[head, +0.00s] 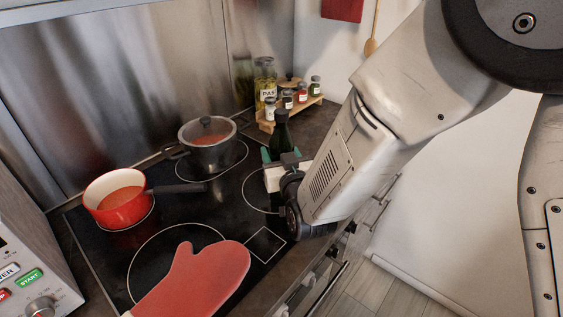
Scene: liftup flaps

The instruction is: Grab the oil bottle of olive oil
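The oil bottle (281,133) is dark green and stands upright at the back right of the cooktop. Its neck and upper body show; its lower part is hidden behind my gripper. My gripper (277,157), with green fingertips, is at the bottle's near side, low on its body. One fingertip shows just left of the bottle. My wrist and the gripper's body cover the rest, so I cannot tell whether the fingers touch the bottle or are closed on it.
A spice rack (267,124) with several jars stands behind the bottle. A lidded pot (208,151) is left of it. A red saucepan (112,214) and a red oven mitt (198,282) are further left and nearer. The counter's front edge runs beneath my arm.

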